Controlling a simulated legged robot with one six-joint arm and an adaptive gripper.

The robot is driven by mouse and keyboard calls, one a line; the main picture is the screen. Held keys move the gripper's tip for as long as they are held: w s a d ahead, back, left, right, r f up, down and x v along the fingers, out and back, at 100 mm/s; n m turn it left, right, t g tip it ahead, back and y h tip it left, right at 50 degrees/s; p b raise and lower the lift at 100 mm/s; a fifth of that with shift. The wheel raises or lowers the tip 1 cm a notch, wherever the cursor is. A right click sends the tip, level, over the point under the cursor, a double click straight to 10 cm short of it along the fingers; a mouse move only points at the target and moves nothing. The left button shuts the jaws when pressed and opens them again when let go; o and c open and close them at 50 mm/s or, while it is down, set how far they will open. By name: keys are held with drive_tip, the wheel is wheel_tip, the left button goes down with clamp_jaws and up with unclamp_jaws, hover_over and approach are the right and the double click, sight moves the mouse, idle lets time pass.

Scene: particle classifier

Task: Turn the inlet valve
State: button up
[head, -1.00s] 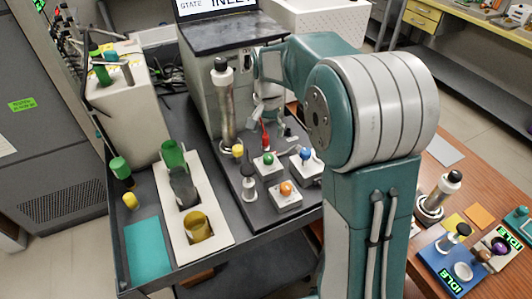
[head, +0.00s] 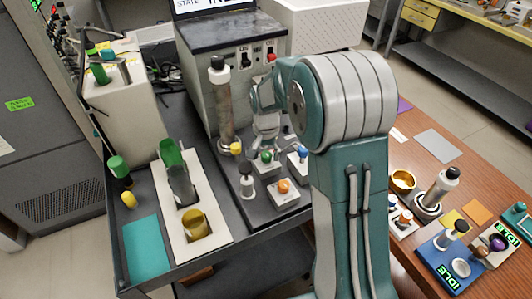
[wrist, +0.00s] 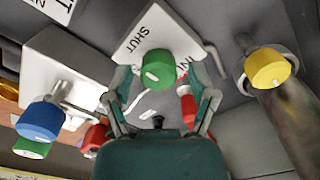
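A green knob (wrist: 159,69) sits on a white plate (wrist: 145,40) marked "SHUT" in the wrist view. It also shows in the head view (head: 266,157), on the dark bench. My gripper (wrist: 160,82) is open, with one finger on each side of the green knob; I cannot tell if they touch it. In the head view my gripper (head: 266,143) points down just above that knob. A blue knob (wrist: 40,120) and a yellow knob (wrist: 267,69) stand on either side.
An orange knob (head: 284,186) and a black-stemmed white part (head: 247,183) stand in front of the green knob. A metal column (head: 220,110) rises at its left. Red parts (wrist: 187,104) lie close to my fingers. A grey cabinet (head: 228,75) stands behind.

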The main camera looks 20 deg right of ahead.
clamp_jaws()
drive_tip(key=shift+n, duration=0.3)
drive_tip(key=n, duration=0.3)
drive_tip(key=shift+f+n, duration=0.1)
drive_tip(key=shift+n, duration=0.2)
drive_tip(key=n, duration=0.4)
drive_tip(key=shift+n, duration=0.3)
drive_tip(key=n, duration=0.4)
drive_tip(key=shift+s+n, duration=0.1)
drive_tip(key=shift+n, duration=2.5)
